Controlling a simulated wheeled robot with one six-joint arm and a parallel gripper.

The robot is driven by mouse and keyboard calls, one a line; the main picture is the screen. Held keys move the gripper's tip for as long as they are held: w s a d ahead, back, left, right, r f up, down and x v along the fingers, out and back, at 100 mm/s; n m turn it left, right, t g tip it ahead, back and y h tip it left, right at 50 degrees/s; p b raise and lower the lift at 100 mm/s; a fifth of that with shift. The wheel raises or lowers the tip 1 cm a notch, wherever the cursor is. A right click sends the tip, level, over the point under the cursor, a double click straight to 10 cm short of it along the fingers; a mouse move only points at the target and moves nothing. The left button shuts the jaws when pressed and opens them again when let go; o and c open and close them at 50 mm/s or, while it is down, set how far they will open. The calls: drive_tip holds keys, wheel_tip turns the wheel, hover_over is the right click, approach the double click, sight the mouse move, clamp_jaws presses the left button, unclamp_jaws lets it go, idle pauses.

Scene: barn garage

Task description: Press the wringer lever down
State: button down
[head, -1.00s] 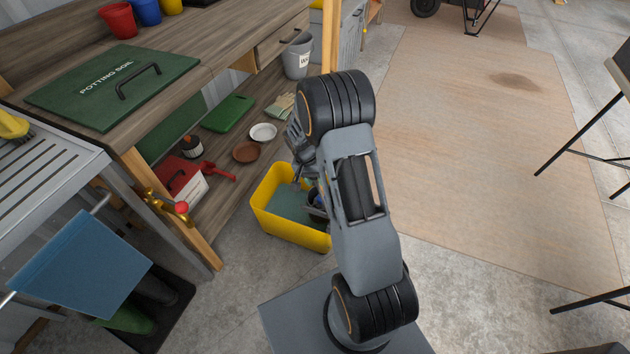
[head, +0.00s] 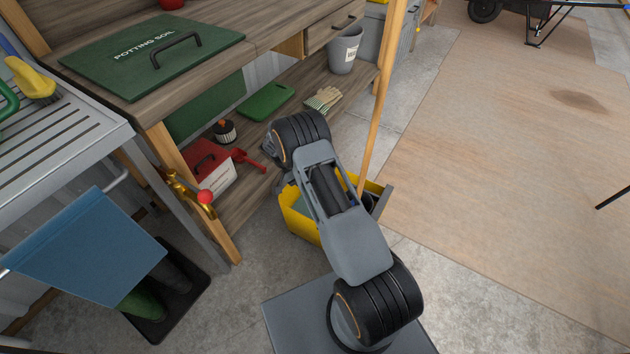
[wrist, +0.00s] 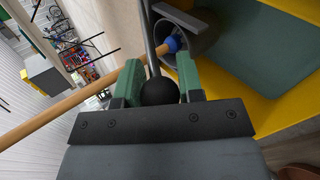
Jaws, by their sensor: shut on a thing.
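In the wrist view, the lever's grey rod (wrist: 150,40) ends in a round black knob (wrist: 159,92). My gripper (wrist: 155,78) is shut on this knob, with a green finger on each side. The grey wringer (wrist: 201,44) is just beyond, at the yellow bucket (wrist: 277,112). In the head view, the bucket (head: 299,222) stands on the floor by the bench, partly behind my arm. Part of the grey wringer (head: 382,199) shows at its right. The lever and my gripper's fingers are hidden there.
A wooden handle (wrist: 70,100) with a blue end (wrist: 171,45) crosses beside the fingers and reaches the wringer. The potting bench's lower shelf (head: 288,118) is close behind the bucket. A blue panel (head: 85,245) hangs at left.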

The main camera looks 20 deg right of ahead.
drive_tip(key=shift+w+a+f+b, duration=0.15)
drive_tip(key=shift+w+f+b, duration=0.1)
drive_tip(key=shift+f, duration=0.35)
drive_tip(key=shift+w+a+f+b, duration=0.15)
drive_tip(key=shift+w+f+b, duration=0.1)
drive_tip(key=shift+f, duration=0.3)
drive_tip(key=c, duration=0.8)
unclamp_jaws()
drive_tip(key=shift+r, duration=0.1)
drive_tip(key=p+v, duration=0.2)
drive_tip(key=v, duration=1.1)
drive_tip(key=shift+w+r, duration=0.15)
drive_tip(key=shift+r, duration=0.05)
